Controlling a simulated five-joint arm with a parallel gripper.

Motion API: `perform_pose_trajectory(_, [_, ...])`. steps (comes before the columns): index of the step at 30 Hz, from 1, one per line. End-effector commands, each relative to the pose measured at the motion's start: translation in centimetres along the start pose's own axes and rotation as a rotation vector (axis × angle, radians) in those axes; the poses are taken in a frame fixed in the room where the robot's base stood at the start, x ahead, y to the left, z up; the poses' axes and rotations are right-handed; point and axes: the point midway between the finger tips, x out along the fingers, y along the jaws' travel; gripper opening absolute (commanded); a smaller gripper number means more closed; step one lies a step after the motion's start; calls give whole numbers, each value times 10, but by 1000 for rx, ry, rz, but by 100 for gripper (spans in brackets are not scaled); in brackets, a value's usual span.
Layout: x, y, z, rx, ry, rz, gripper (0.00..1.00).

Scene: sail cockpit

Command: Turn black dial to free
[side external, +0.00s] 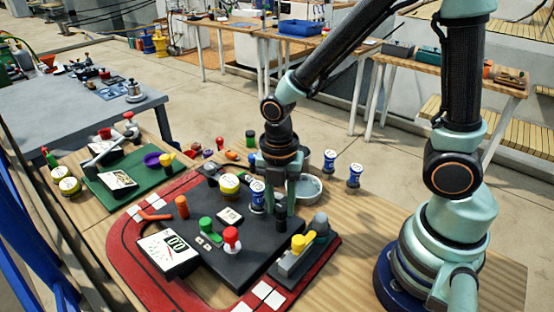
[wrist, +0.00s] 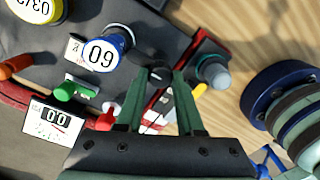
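The black dial (side external: 281,223) stands on the dark panel (side external: 222,262), close to the panel's right side. My gripper (side external: 281,207) is above it, pointing down, with its two green fingers apart. In the wrist view my gripper (wrist: 160,82) is open, and the dark dial top (wrist: 155,73) shows between the fingertips. I cannot tell whether either finger touches the dial. The dial's pointer and any "free" mark cannot be read. A small white card (wrist: 166,100) shows between the fingers, its print unreadable.
A grey fitting with a yellow knob (side external: 299,243) is just right of the dial. A red knob (side external: 232,238), green lever (side external: 206,225) and white meter (side external: 168,251) stand farther left. Bare wood (side external: 375,215) lies right.

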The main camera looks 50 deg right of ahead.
Motion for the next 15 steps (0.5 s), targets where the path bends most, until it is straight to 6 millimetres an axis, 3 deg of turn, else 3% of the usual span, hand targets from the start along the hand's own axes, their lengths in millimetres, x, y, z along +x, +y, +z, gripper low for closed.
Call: perform_pose_trajectory(15, [0,0,0,84,0,-1,0])
